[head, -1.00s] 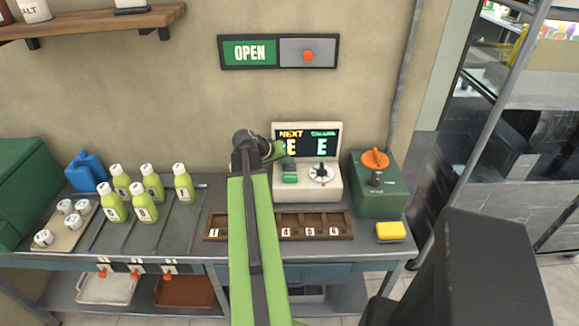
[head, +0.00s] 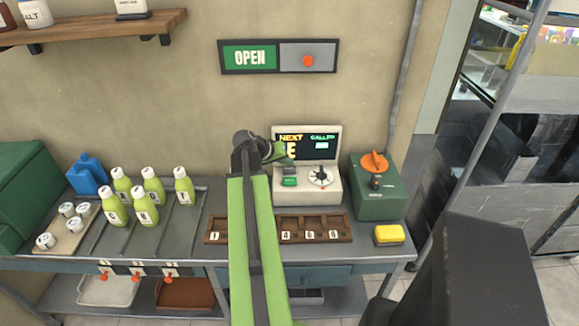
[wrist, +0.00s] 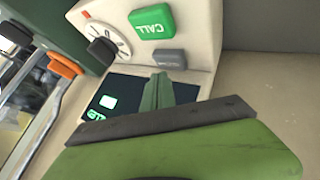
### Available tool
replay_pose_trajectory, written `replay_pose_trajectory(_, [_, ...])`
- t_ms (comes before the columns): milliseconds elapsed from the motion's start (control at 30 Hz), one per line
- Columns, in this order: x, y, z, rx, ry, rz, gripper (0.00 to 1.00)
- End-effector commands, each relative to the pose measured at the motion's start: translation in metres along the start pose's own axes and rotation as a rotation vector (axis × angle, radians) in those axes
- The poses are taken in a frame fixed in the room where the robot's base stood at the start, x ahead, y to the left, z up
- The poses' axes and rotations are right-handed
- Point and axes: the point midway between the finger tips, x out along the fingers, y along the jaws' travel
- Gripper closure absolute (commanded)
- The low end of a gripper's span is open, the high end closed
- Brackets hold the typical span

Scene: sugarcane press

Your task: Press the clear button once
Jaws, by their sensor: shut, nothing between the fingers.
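The cream console (head: 325,193) has a dark screen (head: 318,147). The screen reads NEXT with an E on the left and CALLED with a small pale green block on the right. A grey button (wrist: 168,58), its label too small to read, sits beside the green CALL button (wrist: 152,20) in the wrist view. The green one also shows in the head view (head: 289,182). My gripper (wrist: 160,78) is shut and empty, its fingertips right by the grey button. I cannot tell whether they touch it. In the head view my gripper (head: 283,153) is in front of the screen.
A white dial with a dark knob (wrist: 104,45) is beside the buttons. A green box with an orange knob (head: 375,163) stands right of the console. A wooden tray of number tiles (head: 315,223) lies in front. Several bottles (head: 145,215) stand left; a yellow sponge (head: 388,235) lies right.

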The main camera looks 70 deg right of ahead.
Motion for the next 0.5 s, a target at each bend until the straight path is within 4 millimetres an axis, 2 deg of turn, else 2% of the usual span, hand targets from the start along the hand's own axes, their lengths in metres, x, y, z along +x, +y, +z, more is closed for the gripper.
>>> replay_pose_trajectory(333, [-0.002, 0.001, -0.002, 0.000, 0.000, 0.000, 1.00])
replay_pose_trajectory(500, [-0.012, 0.009, -0.009, 0.000, 0.001, 0.000, 1.00])
